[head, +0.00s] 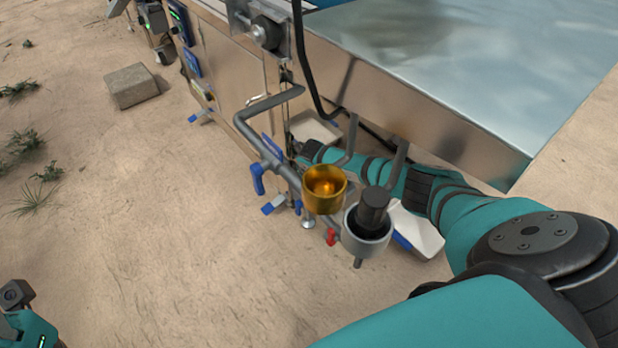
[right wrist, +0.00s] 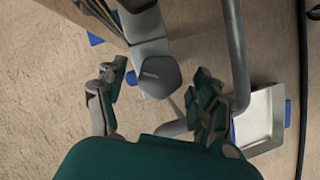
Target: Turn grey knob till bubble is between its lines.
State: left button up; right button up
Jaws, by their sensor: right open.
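A grey knob (right wrist: 160,77) with rounded corners shows in the right wrist view, at the end of a grey metal piece. My right gripper (right wrist: 158,70) is open, with one finger on each side of the knob. I see gaps between the fingers and the knob, and no grip on it. In the head view my right arm reaches under the machine's edge, and its fingers are hidden behind pipes and cups. I cannot make out a bubble or its lines in either view. Part of my left arm shows at the lower left of the head view; its fingers are out of sight.
Grey bent pipes (head: 268,107), a brass cup (head: 323,202) and a grey cup with a black top (head: 372,212) stand close to my right arm. A blue valve handle (head: 257,180) sticks out. A black cable hangs nearby. A concrete block (head: 131,87) lies on open sand.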

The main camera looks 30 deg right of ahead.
jog(key=v, duration=1.1)
jog(key=shift+s+r, duration=0.25)
jog(key=shift+r, duration=0.05)
jog(key=shift+a, duration=0.1)
